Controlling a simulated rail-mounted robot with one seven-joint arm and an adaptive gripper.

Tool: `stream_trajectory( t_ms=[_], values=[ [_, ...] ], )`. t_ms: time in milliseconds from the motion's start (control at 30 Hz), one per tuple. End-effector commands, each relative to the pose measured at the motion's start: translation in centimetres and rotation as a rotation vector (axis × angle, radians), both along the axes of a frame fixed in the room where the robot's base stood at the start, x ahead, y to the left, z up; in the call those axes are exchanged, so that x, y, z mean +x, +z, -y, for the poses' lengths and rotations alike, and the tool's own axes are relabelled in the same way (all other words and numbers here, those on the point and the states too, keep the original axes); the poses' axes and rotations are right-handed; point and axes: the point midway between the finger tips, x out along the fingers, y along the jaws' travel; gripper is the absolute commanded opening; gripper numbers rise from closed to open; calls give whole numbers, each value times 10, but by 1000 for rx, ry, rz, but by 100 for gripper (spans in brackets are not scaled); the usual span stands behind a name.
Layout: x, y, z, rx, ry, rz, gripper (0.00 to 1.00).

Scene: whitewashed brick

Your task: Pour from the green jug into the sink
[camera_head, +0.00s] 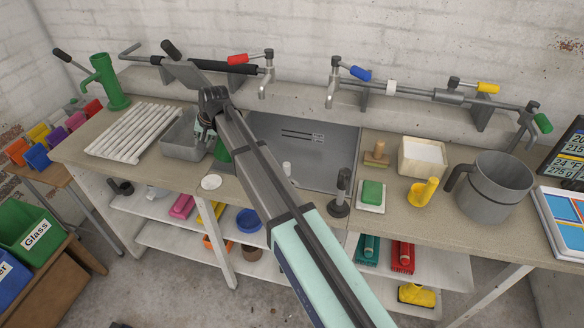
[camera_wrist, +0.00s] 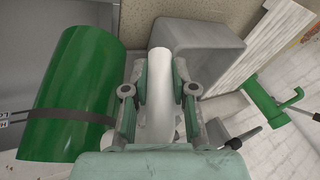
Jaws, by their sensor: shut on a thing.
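The green jug (camera_head: 222,152) shows only in part in the head view, behind my arm, between the grey tub and the sink's left edge. In the wrist view the jug's green body (camera_wrist: 75,85) fills the left side, with a dark band around it. My gripper (camera_wrist: 160,85) is shut on a pale, bar-like part beside the body, which looks like the jug's handle. My gripper also shows in the head view (camera_head: 206,128). The grey sink (camera_head: 318,150) lies right of the jug, partly hidden by my arm. I cannot tell the jug's tilt or contents.
The grey tub (camera_head: 184,136) stands close to the left of the jug, beside a white ribbed rack (camera_head: 133,132). A green pump (camera_head: 108,82) stands behind. Taps (camera_head: 263,75) line the back ledge. A grey pitcher (camera_head: 492,188) and a white container (camera_head: 421,158) stand right of the sink.

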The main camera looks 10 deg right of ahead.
Motion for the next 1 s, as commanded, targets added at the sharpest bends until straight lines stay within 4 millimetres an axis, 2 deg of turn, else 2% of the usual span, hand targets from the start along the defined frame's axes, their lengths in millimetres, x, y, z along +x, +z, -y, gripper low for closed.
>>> stream_trajectory(
  t_ms=[167,467,1000],
  values=[
    [0,-7,1,-46,-1,6,0],
    [0,-6,1,-45,0,6,0],
    [1,29,0,-44,-1,6,0]
  ],
)
